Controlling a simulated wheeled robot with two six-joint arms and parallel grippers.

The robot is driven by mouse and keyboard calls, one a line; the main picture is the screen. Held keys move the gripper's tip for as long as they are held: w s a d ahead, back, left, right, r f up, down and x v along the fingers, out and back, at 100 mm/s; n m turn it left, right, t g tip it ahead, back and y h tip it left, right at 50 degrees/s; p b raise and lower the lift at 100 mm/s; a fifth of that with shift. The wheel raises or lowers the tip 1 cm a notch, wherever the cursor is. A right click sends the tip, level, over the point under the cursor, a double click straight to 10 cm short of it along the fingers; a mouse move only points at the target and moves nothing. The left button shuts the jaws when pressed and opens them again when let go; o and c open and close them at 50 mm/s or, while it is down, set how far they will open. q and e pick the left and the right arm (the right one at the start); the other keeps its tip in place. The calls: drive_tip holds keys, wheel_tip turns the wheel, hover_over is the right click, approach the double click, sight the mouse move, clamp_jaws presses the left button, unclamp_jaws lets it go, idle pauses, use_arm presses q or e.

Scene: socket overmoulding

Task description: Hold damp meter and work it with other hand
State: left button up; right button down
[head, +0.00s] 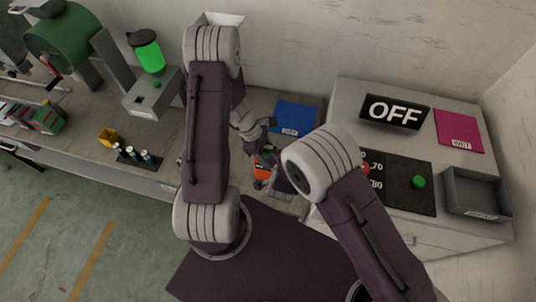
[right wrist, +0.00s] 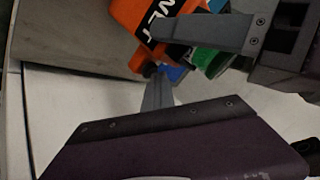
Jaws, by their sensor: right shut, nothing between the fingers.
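The orange damp meter (head: 261,171) is in the middle of the head view, partly hidden by my arms. In the right wrist view the meter (right wrist: 128,16) has a black face with white lettering, with blue and green parts beside it. My left gripper (head: 267,152) is shut on the meter; one of its fingers lies across it in the right wrist view. My right gripper (right wrist: 158,88) is shut and empty, its tips just below the meter's blue part. Whether they touch is unclear. In the head view my right forearm hides most of the right gripper.
A blue mat (head: 297,115) lies behind the grippers. At right are an OFF sign (head: 394,112), a pink WET mat (head: 459,131), a black panel with a green button (head: 418,182) and a grey tray (head: 475,192).

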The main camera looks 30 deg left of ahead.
use_arm(q)
drive_tip(key=shift+o, duration=0.2)
use_arm(e)
drive_tip(key=shift+r, duration=2.95)
use_arm(q)
drive_tip(key=o, duration=1.4)
drive_tip(key=shift+a, duration=0.1)
use_arm(e)
drive_tip(key=shift+w, duration=0.1)
